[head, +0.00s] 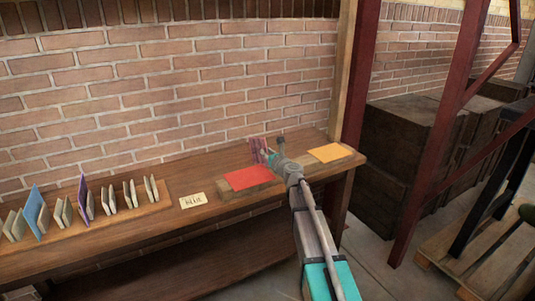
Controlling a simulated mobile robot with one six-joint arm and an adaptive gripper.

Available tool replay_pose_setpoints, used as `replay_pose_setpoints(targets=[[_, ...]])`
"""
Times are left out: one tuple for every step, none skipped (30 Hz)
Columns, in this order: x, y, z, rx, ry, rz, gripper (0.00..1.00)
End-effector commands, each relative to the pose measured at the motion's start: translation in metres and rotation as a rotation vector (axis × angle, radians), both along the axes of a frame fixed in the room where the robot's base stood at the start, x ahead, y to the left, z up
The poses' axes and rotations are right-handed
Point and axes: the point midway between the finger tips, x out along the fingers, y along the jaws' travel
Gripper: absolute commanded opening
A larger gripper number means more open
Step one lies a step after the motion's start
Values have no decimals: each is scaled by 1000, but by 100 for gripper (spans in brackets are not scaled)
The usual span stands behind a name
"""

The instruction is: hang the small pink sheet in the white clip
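A small dark-pink upright thing (258,150), perhaps the pink sheet, shows at the back of the bench beside the tip of my gripper (270,156). My gripper is small and partly hidden by its own arm, so I cannot tell whether its fingers are open or shut, or whether they touch the pink thing. Several pale clips stand in a row on a wooden board (135,214) at the left. They all look cream or white, and I cannot single out one white clip (151,188). A blue sheet (35,210) and a purple sheet (82,193) stand in two of them.
A red sheet (248,178) lies on a block in front of my gripper. An orange sheet (330,153) lies on another block at the right. A small lettered card (193,201) lies between the clip board and the red sheet. A brick wall (170,90) stands behind.

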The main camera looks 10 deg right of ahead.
Motion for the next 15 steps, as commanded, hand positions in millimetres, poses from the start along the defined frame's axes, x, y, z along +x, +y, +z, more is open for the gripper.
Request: replay_pose_setpoints(targets=[[0,0,0,0,0,0,27],[0,0,0,0,0,0,27],[0,0,0,0,0,0,24],[0,0,0,0,0,0,22],[0,0,0,0,0,0,19],[0,0,0,0,0,0,15],[0,0,0,0,0,0,12],[0,0,0,0,0,0,10],[0,0,0,0,0,0,6],[0,0,0,0,0,0,3],[0,0,0,0,0,0,0],[0,0,0,0,0,0,0],[0,0,0,0,0,0,0],[0,0,0,0,0,0,0],[0,0,0,0,0,0,0]])
